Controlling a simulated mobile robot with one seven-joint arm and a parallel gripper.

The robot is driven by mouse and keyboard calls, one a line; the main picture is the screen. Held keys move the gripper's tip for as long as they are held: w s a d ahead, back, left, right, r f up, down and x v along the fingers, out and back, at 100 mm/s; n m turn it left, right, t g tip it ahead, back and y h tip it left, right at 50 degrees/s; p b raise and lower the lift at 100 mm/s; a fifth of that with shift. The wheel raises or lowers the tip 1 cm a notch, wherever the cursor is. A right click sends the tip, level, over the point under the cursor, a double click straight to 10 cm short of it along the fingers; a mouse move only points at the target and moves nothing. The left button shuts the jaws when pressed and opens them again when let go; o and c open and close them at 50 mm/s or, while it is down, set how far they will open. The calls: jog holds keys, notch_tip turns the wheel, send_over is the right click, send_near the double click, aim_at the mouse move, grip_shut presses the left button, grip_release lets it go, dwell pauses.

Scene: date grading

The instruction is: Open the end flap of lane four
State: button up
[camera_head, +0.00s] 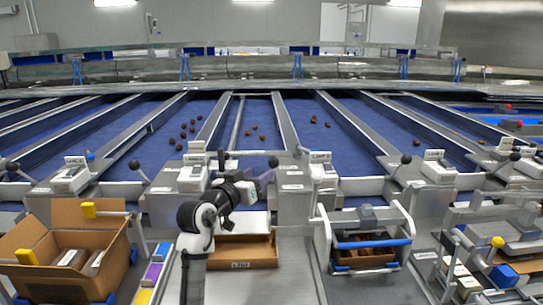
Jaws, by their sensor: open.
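Several blue grading lanes run away from me, split by metal dividers. The lane in front of my arm (253,120) has a few dark dates on it. Metal end housings with small white label plates stand at the near ends; the lane numbers are too small to read surely, so I cannot tell which is lane four. Levers with black ball knobs stand by the lane ends, one knob (273,162) just above and right of my gripper (264,182). My gripper is open, with nothing seen in it, in front of this lane end. The arm partly hides the flap area there.
An open cardboard box (62,280) stands at left. A shallow brown tray (240,252) lies below my gripper. A white-framed crate with a blue bar (372,243) stands right of it. More fixtures with a yellow knob (497,242) are at far right.

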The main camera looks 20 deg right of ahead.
aim_at(271, 164)
jog(key=p+x, duration=0.3)
jog(key=x, duration=0.7)
jog(key=shift+r, duration=0.15)
jog(key=shift+w+d+p, duration=0.4)
jog(key=shift+w, duration=0.1)
jog(key=shift+c, duration=0.4)
grip_shut()
